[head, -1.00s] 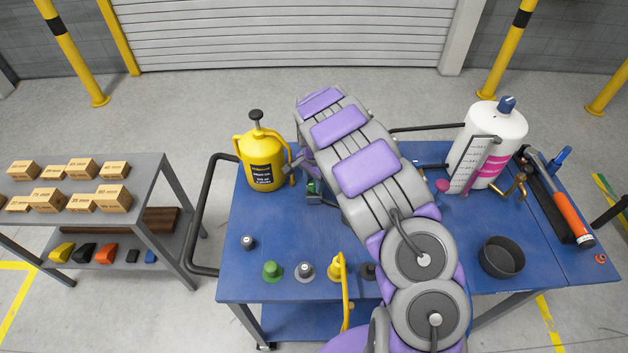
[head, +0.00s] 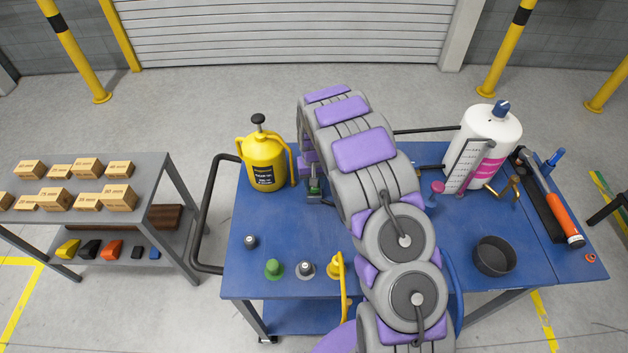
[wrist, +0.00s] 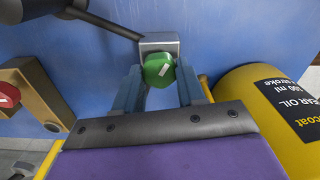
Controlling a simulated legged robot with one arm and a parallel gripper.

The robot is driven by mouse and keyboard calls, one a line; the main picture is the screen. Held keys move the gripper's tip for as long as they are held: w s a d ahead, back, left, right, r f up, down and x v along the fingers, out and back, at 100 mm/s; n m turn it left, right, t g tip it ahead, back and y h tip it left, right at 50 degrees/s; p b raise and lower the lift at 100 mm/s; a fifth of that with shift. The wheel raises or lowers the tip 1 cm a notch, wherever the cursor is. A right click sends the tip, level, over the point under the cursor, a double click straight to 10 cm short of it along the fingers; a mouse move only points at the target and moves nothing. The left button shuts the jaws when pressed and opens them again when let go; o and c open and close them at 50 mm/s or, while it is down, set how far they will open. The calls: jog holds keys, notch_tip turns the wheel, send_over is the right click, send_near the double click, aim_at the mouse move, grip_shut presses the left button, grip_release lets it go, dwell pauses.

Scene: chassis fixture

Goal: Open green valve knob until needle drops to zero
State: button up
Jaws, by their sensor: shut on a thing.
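The green valve knob (wrist: 158,70) sits on a small grey metal block (wrist: 160,42) in the wrist view, with a white mark on its face. My gripper (wrist: 160,78) has one finger on each side of the knob and is shut on it. In the head view the green knob (head: 314,188) shows just left of my arm, on the blue table (head: 260,220). My arm hides most of the gripper there. No gauge needle can be made out in either view.
A yellow oil pump can (head: 264,163) stands just left of the knob. In the wrist view a dark pipe (wrist: 105,22) reaches the block, and a brown fitting with a red part (wrist: 8,95) is at left. Small knobs stand at the table's front. A white bottle (head: 490,140) is at right.

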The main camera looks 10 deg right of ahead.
jog(key=shift+w+r+n+p, duration=0.15)
jog(key=shift+n+p, duration=0.35)
jog(key=shift+n, duration=1.8)
jog(key=o, duration=1.1)
jog(key=shift+a, duration=0.1)
jog(key=shift+c, duration=0.2)
notch_tip(320, 180, up, 17)
jog(key=shift+p, duration=0.3)
